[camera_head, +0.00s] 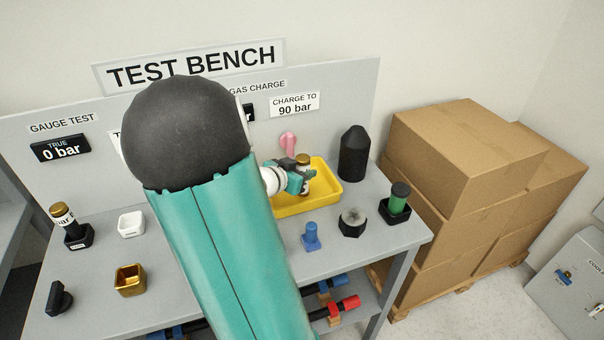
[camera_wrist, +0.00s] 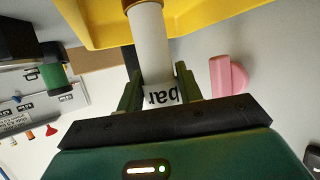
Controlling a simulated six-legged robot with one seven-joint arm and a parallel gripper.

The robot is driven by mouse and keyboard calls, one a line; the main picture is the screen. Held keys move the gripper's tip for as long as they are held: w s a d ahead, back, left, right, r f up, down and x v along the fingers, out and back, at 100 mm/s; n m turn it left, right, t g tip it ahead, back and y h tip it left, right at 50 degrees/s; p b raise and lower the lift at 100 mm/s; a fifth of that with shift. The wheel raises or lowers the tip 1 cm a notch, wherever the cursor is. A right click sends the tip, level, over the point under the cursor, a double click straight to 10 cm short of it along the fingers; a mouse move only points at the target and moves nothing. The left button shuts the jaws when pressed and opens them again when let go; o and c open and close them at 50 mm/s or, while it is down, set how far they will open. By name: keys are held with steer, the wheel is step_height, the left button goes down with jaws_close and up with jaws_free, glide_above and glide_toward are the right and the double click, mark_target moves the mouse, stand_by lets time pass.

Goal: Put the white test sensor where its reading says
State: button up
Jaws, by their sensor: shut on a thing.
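My gripper (camera_head: 297,180) is shut on the white test sensor (camera_head: 306,187) over the yellow tray (camera_head: 328,169). In the head view the sensor looks roughly upright with a brown-gold top, and the fingers partly hide it. In the wrist view my gripper (camera_wrist: 157,74) has a finger on each side of the sensor's white body (camera_wrist: 150,45). Part of its label shows "bar" upside down; the number is not readable. I cannot tell whether the sensor touches the tray.
A white cup (camera_head: 131,223), a gold cup (camera_head: 130,281) and a gold-topped sensor in a black holder (camera_head: 78,238) stand left. A black bottle (camera_head: 354,154), a green cylinder (camera_head: 398,199), a hex nut (camera_head: 352,222) and a blue piece (camera_head: 311,237) stand right. My arm hides the bench middle.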

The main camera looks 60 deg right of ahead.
steer(key=shift+f, duration=0.45)
steer(key=shift+f, duration=0.1)
steer(key=shift+f, duration=0.1)
steer(key=o, duration=1.2)
steer(key=shift+r, duration=0.25)
steer(key=v, duration=1.2)
steer(key=shift+s, duration=0.15)
